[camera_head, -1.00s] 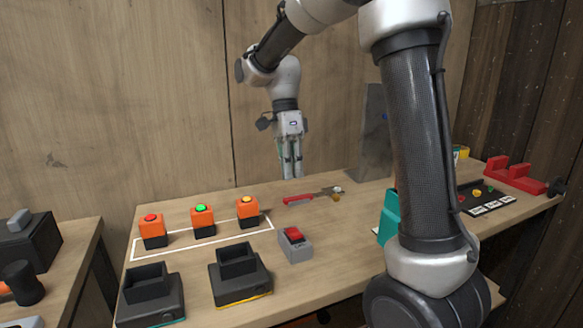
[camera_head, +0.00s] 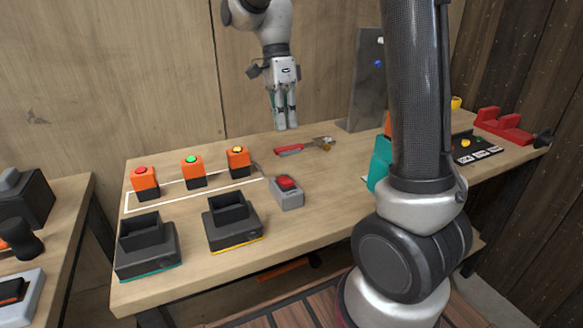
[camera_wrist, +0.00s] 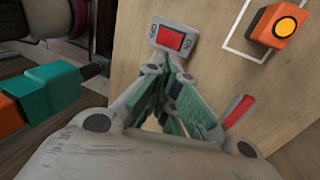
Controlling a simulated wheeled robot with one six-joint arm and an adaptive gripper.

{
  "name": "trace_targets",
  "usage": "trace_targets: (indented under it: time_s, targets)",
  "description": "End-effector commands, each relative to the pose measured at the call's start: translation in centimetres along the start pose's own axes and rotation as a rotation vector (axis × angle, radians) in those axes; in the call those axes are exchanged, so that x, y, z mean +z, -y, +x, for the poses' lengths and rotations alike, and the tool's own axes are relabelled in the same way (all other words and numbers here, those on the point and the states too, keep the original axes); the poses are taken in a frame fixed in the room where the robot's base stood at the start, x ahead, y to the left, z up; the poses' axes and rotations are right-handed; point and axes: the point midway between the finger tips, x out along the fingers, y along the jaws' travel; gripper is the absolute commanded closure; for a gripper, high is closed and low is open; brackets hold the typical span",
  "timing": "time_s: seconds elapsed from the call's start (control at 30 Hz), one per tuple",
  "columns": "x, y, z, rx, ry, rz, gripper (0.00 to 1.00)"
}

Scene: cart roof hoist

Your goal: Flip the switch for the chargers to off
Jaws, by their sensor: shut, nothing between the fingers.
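The charger switch is a grey box with a red rocker (camera_head: 287,183) on the workbench, right of the two black chargers. In the wrist view the red rocker (camera_wrist: 171,38) sits just beyond my fingertips, with lettering on both sides of it. A black charger with a teal edge (camera_head: 146,247) and one with a yellow edge (camera_head: 233,222) stand at the bench's front left. My gripper (camera_head: 287,125) is shut and empty, pointing down above the back of the bench, behind the switch and apart from it. It also shows in the wrist view (camera_wrist: 170,75).
Three orange button blocks, one with a yellow top (camera_head: 238,158), stand along a white outline. A red-handled tool (camera_head: 290,149) lies below my gripper. A grey upright panel (camera_head: 366,85) and a teal object (camera_head: 380,162) stand to the right.

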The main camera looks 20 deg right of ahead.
Motion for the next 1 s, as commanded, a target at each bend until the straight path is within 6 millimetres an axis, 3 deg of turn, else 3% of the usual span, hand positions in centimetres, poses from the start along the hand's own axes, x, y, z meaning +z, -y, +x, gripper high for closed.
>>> trace_targets:
  time_s: [0.53,0.73,1.0]
  targets:
    - [0.0,-0.1,10.7,0.004,-0.001,0.000,1.00]
    - [0.0,-0.1,12.5,0.002,0.000,0.000,1.00]
    - [0.0,0.0,12.8,0.001,0.000,0.000,1.00]
